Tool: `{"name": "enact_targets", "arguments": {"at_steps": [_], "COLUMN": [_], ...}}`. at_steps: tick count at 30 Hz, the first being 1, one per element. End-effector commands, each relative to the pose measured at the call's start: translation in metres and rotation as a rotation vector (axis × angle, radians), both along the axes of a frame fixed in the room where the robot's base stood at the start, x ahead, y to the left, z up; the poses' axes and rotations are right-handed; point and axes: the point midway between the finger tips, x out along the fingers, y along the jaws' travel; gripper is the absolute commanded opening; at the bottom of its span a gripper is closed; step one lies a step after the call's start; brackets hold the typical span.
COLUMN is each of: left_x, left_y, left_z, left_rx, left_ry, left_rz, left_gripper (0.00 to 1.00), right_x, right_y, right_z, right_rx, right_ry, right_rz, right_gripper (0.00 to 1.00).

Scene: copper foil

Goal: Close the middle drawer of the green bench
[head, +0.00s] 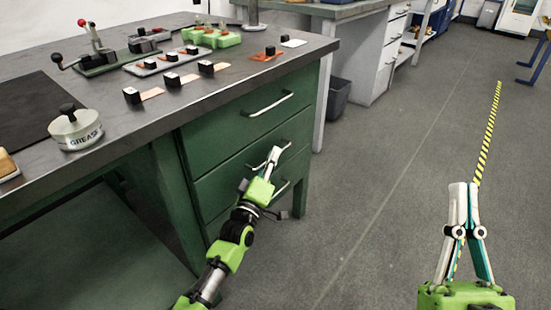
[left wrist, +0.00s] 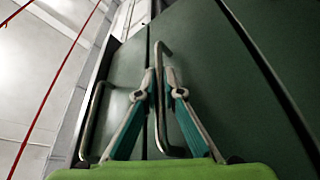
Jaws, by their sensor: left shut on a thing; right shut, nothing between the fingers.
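The green bench (head: 168,195) stands at the left with a stack of drawers. The middle drawer (head: 222,186) looks nearly flush with its neighbours in the head view; I cannot tell if a small gap remains. My left gripper (head: 275,152) is shut on the middle drawer's handle, which is partly hidden by the fingers. In the left wrist view, the handle (left wrist: 162,128) runs between the fingers of my left gripper (left wrist: 160,74). My right gripper (head: 463,187) is shut and empty, over open floor at the right.
The top drawer handle (head: 270,103) is just above, and the lower handle (head: 281,189) is just below my left gripper. A grease tin (head: 76,130) and several small tools stand on the worktop (head: 115,155). The grey floor (head: 370,220) to the right is clear.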

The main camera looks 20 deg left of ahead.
Motion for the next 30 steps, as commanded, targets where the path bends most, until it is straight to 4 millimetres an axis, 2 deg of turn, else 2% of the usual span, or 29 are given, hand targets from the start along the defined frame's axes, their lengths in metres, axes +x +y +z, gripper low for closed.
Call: {"name": "enact_targets", "arguments": {"at_steps": [1, 2, 14, 17, 24, 30], "left_x": [0.001, 0.001, -0.005, -0.018, -0.067, -0.101], "left_y": [0.005, 0.005, 0.003, 0.003, 0.004, 0.005], "left_z": [0.001, 0.001, -0.001, -0.005, -0.015, -0.022], "left_rx": [0.002, 0.002, 0.001, 0.001, 0.002, 0.002], "left_ry": [-0.001, -0.001, 0.0, 0.001, 0.002, 0.0], "left_rz": [0.007, 0.007, 0.005, 0.004, 0.005, 0.005], "left_gripper": [0.1, 0.15, 0.15, 0.15, 0.15, 0.15], "right_x": [0.0, 0.0, 0.0, 0.0, 0.0, 0.0], "right_y": [0.0, 0.0, 0.001, 0.001, 0.001, 0.001], "right_z": [0.0, 0.0, -0.001, -0.001, -0.001, -0.001], "right_rx": [0.0, 0.0, 0.001, 0.0, 0.0, -0.001], "right_ry": [0.0, 0.0, 0.006, 0.006, 0.005, 0.005], "right_rz": [0.0, 0.0, 0.003, 0.003, 0.001, 0.001], "right_gripper": [0.0, 0.0, 0.0, 0.0, 0.0, 0.0]}}
